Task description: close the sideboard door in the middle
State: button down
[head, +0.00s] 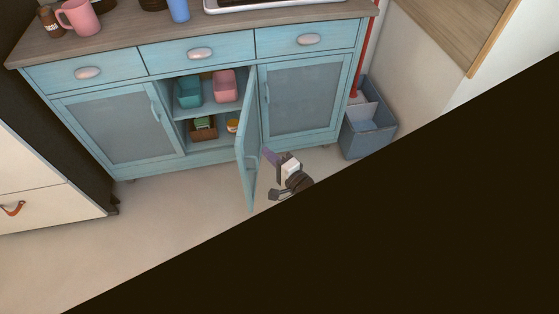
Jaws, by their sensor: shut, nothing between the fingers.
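The blue sideboard (155,158) stands against the back wall. Its middle door (247,165) is open and swung out toward me, seen nearly edge-on, hinged on the right side of the middle opening. Shelves with bins show inside the middle compartment. My gripper (267,157) is shut and empty. It appears just right of the open door, near its outer face; I cannot tell whether it touches the door. The left door (112,128) and right door (299,98) are shut, as are the drawers above.
A teal bin (188,93), a pink bin (225,86) and a brown basket (203,131) sit inside. A blue-grey bucket (368,135) stands right of the sideboard. Floor left of the door is clear. A large dark area covers the lower right.

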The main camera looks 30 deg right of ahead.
jog(key=shift+w+a+p, duration=0.7)
jog(key=shift+w+a, duration=1.2)
jog(key=shift+w, duration=0.1)
